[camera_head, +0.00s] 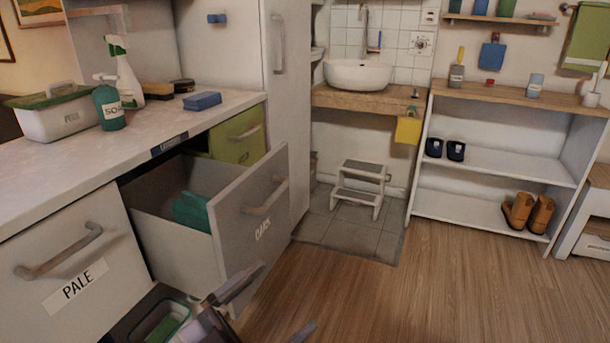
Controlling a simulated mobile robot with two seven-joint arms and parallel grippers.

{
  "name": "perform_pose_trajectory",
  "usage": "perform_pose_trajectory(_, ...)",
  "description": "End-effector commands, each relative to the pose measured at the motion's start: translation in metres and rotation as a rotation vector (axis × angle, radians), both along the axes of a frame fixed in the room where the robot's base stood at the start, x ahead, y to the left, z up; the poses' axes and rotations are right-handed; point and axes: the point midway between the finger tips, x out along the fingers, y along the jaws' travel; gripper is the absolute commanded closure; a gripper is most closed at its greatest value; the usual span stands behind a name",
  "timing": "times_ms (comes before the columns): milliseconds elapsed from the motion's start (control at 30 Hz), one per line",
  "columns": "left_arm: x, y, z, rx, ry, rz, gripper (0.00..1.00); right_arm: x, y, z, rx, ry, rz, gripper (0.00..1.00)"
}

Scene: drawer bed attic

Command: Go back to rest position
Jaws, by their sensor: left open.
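My left gripper (279,301) is low at the bottom edge of the head view, in front of the open drawer. Its fingers are spread apart with nothing between them. The open drawer (246,207) has a grey front with a bar handle and a label that looks like "DARK". Teal cloth (192,212) lies inside it. A shut drawer labelled "PALE" (75,240) is at the left. My right gripper does not show.
A counter (60,155) holds a caddy (65,113), a soap bottle (110,106), a spray bottle (128,72) and sponges. A dark container (122,328) is at the bottom. A step stool (359,188) and shelf unit (500,160) stand behind. The wooden floor at right is clear.

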Motion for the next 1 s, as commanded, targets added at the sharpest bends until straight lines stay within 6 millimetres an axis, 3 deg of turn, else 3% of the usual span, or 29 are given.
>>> perform_pose_trajectory(133,0.011,0.037,-0.060,-0.035,0.249,0.254,0.03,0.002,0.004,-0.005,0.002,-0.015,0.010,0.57)
perform_pose_trajectory(267,0.003,0.066,-0.120,0.001,0.483,0.416,0.03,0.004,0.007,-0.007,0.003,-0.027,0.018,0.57)
perform_pose_trajectory(400,-0.024,0.090,-0.182,0.069,0.718,0.517,0.03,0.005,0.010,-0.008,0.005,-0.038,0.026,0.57)
perform_pose_trajectory(567,-0.069,0.107,-0.239,0.153,0.965,0.559,0.03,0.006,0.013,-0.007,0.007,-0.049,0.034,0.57)
perform_pose_trajectory(600,-0.063,0.108,-0.216,0.153,0.943,0.562,0.03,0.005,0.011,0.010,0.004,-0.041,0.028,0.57)
perform_pose_trajectory(1000,-0.070,0.127,-0.159,0.168,0.983,0.610,0.03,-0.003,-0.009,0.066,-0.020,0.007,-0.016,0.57)
